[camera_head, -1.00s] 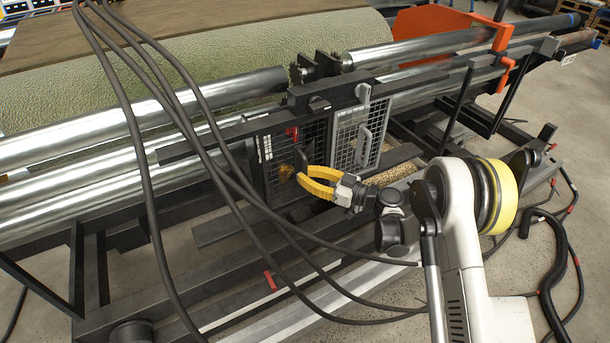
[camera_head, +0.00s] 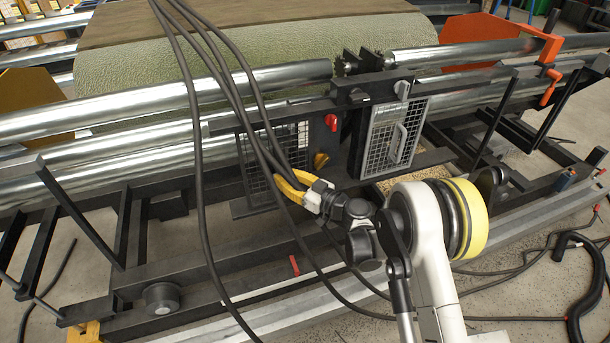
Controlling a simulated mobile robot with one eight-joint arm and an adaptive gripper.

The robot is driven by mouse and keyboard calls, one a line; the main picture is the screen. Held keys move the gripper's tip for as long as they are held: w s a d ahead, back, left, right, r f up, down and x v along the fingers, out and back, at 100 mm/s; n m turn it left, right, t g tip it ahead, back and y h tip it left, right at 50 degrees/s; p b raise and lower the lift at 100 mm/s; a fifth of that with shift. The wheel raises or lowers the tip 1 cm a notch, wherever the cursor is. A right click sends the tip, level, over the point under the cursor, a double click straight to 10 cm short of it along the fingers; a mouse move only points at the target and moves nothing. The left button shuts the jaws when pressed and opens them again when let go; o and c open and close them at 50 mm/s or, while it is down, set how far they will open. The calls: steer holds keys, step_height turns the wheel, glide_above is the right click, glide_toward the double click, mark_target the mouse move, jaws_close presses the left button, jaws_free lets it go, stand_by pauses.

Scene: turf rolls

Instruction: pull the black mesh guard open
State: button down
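The black mesh guard (camera_head: 257,165) is on the machine's front, left of the bay at the picture's middle. It stands clear of a red knob (camera_head: 331,122) and a brass-yellow part (camera_head: 320,160), so the bay is uncovered. My gripper (camera_head: 285,180), with yellow fingers, is at the guard's lower right side. Dark cables cross in front of the fingertips and the guard. The guard's handle is not visible, and I cannot tell whether the fingers are closed on it.
A grey mesh guard (camera_head: 397,132) with a pale handle is right of the bay. Black cables (camera_head: 200,200) hang across the view. Steel rollers (camera_head: 150,105) run above, and dark frame beams (camera_head: 190,275) lie below. Bare floor (camera_head: 510,285) shows at the lower right.

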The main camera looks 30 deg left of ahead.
mark_target(259, 172)
steer(key=shift+s+a, duration=1)
steer(key=shift+s, duration=0.15)
steer(key=c, duration=1.4)
jaws_free()
steer(key=d, duration=0.4)
steer(key=s+d, duration=0.1)
steer(key=d, duration=0.7)
steer(key=shift+s, duration=0.2)
